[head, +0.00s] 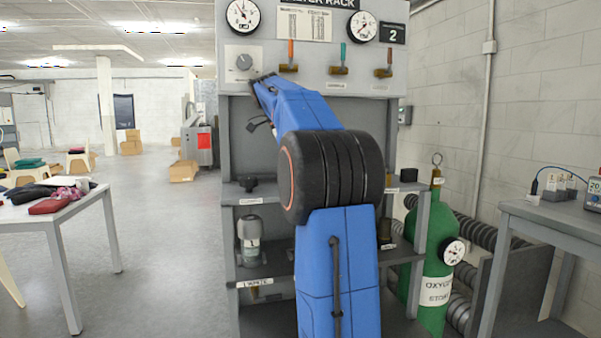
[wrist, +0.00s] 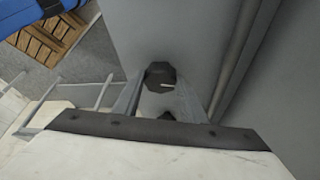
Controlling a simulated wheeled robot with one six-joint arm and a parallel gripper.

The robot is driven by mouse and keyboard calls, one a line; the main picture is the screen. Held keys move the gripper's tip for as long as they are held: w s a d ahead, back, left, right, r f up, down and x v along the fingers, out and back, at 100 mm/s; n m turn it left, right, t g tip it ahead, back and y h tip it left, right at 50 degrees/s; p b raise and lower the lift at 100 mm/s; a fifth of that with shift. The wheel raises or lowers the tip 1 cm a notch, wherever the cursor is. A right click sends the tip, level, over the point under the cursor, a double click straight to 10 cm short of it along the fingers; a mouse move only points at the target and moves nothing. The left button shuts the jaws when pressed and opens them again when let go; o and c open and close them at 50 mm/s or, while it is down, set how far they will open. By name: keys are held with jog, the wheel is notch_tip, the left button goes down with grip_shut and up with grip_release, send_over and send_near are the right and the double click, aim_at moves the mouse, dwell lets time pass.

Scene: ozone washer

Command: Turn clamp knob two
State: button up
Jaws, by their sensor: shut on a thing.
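In the wrist view a dark, many-sided knob (wrist: 160,75) with a small pale mark sits between the fingertips of my gripper (wrist: 158,92). The gripper is shut on this knob, against a grey surface. No label shows beside it, so I cannot read its number. In the head view my blue arm covers the middle of the rack, and the gripper and held knob cannot be made out. Another dark knob (head: 248,184) stands on the left of the rack's middle shelf, above a small label.
The grey rack (head: 228,225) carries gauges, a dial (head: 244,62) and several coloured valve levers on its upper panel. A green cylinder (head: 433,270) stands close on its right. Tables stand at both sides. Open floor (head: 160,235) lies to the left.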

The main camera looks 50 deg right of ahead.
jog(key=o, duration=1.1)
jog(key=shift+c, duration=0.2)
